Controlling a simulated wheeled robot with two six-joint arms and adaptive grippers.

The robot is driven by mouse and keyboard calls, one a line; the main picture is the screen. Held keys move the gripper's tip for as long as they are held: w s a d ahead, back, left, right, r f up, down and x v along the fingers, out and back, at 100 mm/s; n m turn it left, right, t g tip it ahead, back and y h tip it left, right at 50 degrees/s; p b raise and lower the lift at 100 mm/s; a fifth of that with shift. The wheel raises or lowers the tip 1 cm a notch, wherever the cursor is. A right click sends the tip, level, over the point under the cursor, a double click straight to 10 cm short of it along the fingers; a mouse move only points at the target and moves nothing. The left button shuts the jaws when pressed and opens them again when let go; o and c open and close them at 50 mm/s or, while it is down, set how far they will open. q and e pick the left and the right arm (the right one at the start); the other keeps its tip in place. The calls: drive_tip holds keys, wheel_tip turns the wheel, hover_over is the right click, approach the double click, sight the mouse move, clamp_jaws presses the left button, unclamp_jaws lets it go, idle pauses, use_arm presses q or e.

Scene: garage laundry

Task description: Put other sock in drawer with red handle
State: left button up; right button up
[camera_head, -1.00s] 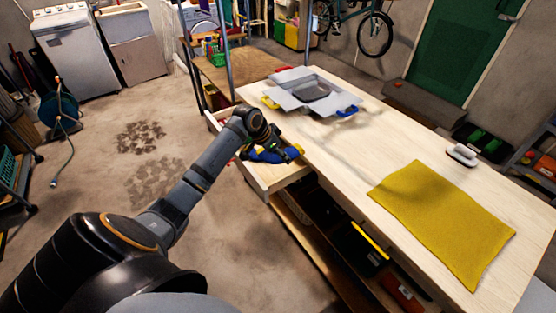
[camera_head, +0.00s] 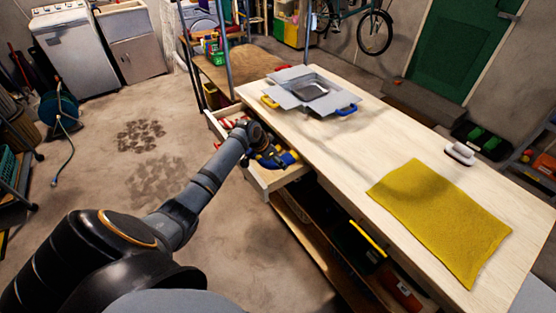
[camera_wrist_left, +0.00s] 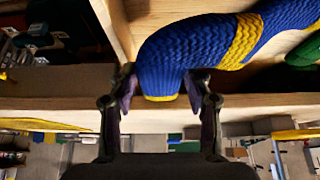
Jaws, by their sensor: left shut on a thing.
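A blue sock with yellow bands (camera_head: 277,159) is in my left gripper (camera_head: 264,150), in or just over the open wooden drawer (camera_head: 268,184) at the workbench's left side. In the left wrist view the sock (camera_wrist_left: 205,48) stretches to the upper right, and its near end is between the fingers of my left gripper (camera_wrist_left: 160,92). The gripper is shut on it. The drawer's wooden wall (camera_wrist_left: 60,103) runs across below the sock. My right gripper is not in view.
Red items (camera_head: 229,122) lie in the drawer's far part. A green thing (camera_wrist_left: 306,50) lies beside the sock. A grey open box (camera_head: 312,91), a yellow cloth (camera_head: 440,220) and a brush (camera_head: 460,153) are on the workbench (camera_head: 365,150).

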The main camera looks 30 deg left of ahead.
use_arm(q)
drive_tip(key=shift+f, duration=0.55)
drive_tip(key=o, duration=1.1)
drive_tip(key=shift+r, duration=0.25)
drive_tip(key=v, duration=1.2)
drive_tip(key=shift+r, duration=0.45)
